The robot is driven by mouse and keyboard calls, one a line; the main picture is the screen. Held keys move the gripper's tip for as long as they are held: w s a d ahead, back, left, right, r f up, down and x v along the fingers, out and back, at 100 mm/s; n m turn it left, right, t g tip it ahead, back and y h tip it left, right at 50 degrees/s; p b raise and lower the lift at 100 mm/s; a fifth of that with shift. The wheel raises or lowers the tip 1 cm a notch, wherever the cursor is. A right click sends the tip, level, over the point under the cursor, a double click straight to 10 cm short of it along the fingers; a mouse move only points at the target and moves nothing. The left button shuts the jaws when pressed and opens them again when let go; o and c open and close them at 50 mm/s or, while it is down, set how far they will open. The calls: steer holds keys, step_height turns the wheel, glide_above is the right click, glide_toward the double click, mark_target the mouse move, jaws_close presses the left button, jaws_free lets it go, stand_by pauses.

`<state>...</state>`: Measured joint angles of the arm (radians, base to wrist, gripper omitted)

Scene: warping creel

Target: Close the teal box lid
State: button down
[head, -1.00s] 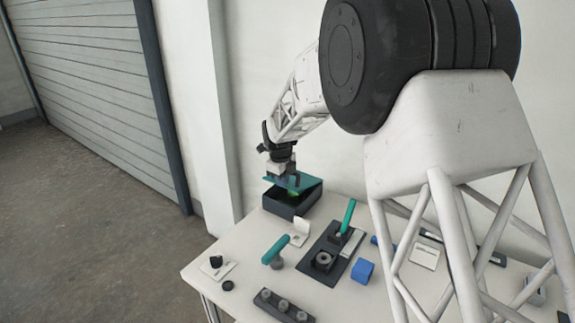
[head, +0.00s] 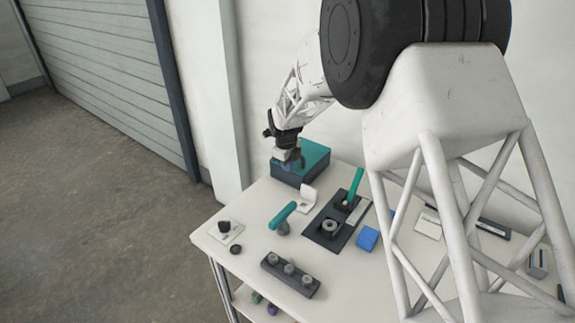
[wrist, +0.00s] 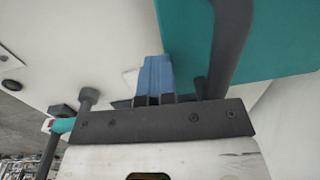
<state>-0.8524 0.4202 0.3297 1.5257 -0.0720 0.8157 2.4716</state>
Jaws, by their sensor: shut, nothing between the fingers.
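The dark box (head: 312,178) stands at the far end of the white table. In the wrist view, the blue fingers (wrist: 154,76) sit close together next to the teal lid (wrist: 275,38). Whether they touch the lid cannot be told. The box's inside is hidden.
A white stand (head: 304,198), a teal-handled tool (head: 283,214) and a dark tray (head: 325,239) lie nearer than the box. A blue block (head: 367,238) and a dark rack (head: 291,275) with several knobs are further front. The wall is close behind the box.

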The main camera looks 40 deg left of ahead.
steer(key=shift+s+d+f, duration=0.1)
steer(key=shift+s+f, duration=0.2)
steer(key=shift+f, duration=0.3)
steer(key=shift+s+r, duration=0.1)
steer(key=shift+s, duration=0.3)
steer(key=s+r, duration=0.5)
steer(key=s, duration=0.2)
steer(key=shift+s, duration=0.35)
steer(key=shift+r, duration=0.1)
